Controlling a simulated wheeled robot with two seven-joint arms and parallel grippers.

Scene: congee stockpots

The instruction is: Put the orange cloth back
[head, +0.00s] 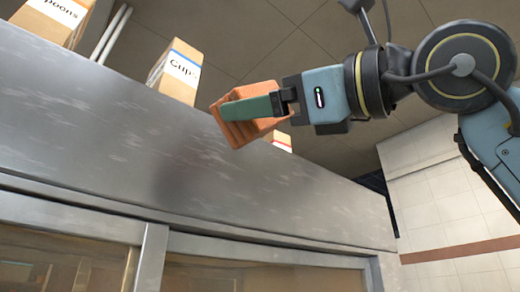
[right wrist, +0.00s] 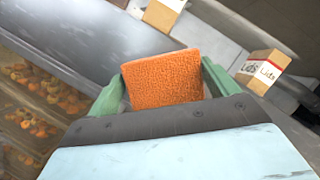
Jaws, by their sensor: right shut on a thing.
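The orange cloth (head: 233,130) is held in my right gripper (head: 252,108), in front of the upper metal face of a tall steel cabinet (head: 150,120). In the right wrist view the cloth (right wrist: 163,78) fills the space between the two green fingers of my right gripper (right wrist: 163,85), one finger on each side of it. The cloth looks thick and block-like, with a rough face. It appears raised near the cabinet's top edge; I cannot tell whether it touches the metal. My left gripper is in neither view.
On the cabinet top stand a cups box (head: 178,72), a spoons box (head: 52,18) and a lids box (right wrist: 264,70). Glass doors (head: 70,260) lie below the metal face, with orange items behind the glass (right wrist: 40,90). A tiled wall (head: 450,210) is at the right.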

